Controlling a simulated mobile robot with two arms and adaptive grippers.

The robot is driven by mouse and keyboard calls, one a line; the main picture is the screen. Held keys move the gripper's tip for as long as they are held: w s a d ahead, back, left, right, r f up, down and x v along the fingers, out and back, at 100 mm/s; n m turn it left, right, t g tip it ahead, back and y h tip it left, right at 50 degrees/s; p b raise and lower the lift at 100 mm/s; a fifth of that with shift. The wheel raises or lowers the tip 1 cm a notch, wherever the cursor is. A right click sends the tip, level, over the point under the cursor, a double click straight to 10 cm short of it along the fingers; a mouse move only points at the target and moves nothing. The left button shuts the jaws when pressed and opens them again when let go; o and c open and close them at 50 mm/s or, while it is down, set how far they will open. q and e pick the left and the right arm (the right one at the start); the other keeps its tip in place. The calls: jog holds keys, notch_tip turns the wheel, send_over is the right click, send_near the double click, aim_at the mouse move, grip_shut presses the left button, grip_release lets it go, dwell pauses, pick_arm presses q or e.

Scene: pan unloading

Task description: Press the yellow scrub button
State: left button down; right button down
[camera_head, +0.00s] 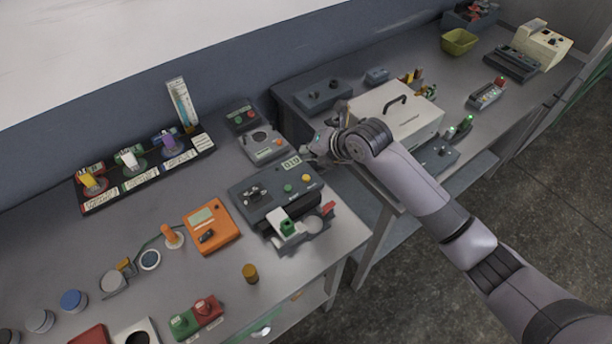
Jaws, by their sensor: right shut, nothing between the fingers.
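A dark grey control box (262,212) stands near the right end of the left bench. Its top has a small display reading about 010, a green button (287,188) and a yellow-orange button (306,178), which appears to be the yellow scrub button. My right arm reaches in from the lower right. My right gripper (306,154) is shut and empty, just beyond the box's far right corner, near the display. It looks apart from the yellow button. The fingertips are small and partly hidden by the wrist. My left gripper is out of view.
A grey device (264,146) sits close behind the box, left of my gripper. An orange meter (211,227) is at the box's left. A white handled case (400,114) stands on the right bench. A gap separates the benches. A rack (130,190) of coloured items is further left.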

jog(key=shift+w+d+r+n, duration=0.1)
jog(key=shift+w+r+n, duration=0.4)
jog(key=shift+w+n, duration=0.3)
jog(key=shift+f, duration=0.15)
jog(key=b, duration=0.6)
send_over(309, 176)
notch_tip(309, 176, down, 8)
jog(key=shift+r, duration=0.15)
jog(key=shift+f+b, duration=0.45)
jog(key=shift+f, duration=0.4)
